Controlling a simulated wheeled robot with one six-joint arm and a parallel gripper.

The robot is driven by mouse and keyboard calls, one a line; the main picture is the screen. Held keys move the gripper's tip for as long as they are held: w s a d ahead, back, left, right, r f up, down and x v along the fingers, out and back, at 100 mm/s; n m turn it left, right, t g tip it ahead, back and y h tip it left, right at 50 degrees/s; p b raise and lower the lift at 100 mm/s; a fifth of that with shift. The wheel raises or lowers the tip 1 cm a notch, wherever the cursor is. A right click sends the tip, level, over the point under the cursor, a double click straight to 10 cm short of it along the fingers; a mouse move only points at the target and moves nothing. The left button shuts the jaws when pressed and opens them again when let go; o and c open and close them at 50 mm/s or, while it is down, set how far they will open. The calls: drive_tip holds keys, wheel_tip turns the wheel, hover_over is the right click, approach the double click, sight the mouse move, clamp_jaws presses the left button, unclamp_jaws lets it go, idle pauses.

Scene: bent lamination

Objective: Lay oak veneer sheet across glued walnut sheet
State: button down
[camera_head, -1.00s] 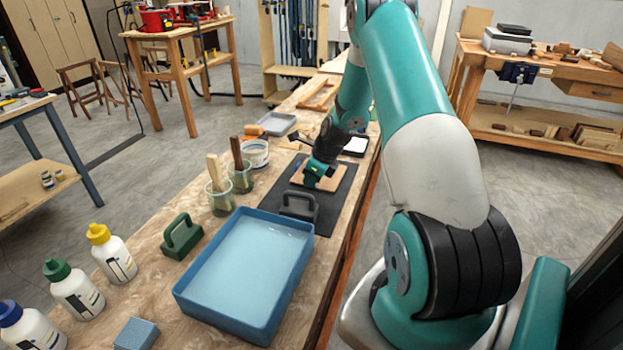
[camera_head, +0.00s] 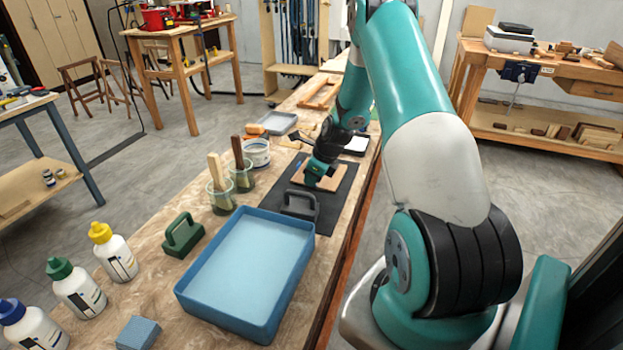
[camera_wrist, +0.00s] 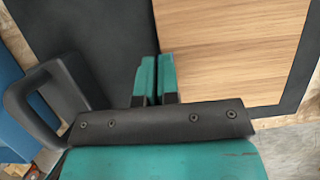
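A light tan wood sheet (camera_head: 330,184) lies on a dark mat in the head view. I cannot make out a separate walnut sheet or any glue. My gripper (camera_head: 314,182) is low at the tan sheet. In the wrist view my gripper's two green fingers (camera_wrist: 156,75) are close together with a thin gap, at the sheet's left edge. Nothing shows clearly between them; whether they touch the sheet is unclear.
The dark mat (camera_wrist: 80,40) borders the sheet. A dark handled block (camera_head: 299,205) stands near the blue tray (camera_head: 190,300). A green handled block (camera_head: 183,235), brush jars (camera_head: 220,195) and several bottles (camera_head: 115,255) stand left. A grey tray (camera_head: 278,123) lies beyond.

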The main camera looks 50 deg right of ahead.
drive_tip(key=shift+f, duration=0.1)
idle(0.3)
drive_tip(key=c, duration=0.8)
unclamp_jaws()
drive_tip(key=shift+r+p, duration=2.8)
drive_tip(key=shift+r, duration=0.25)
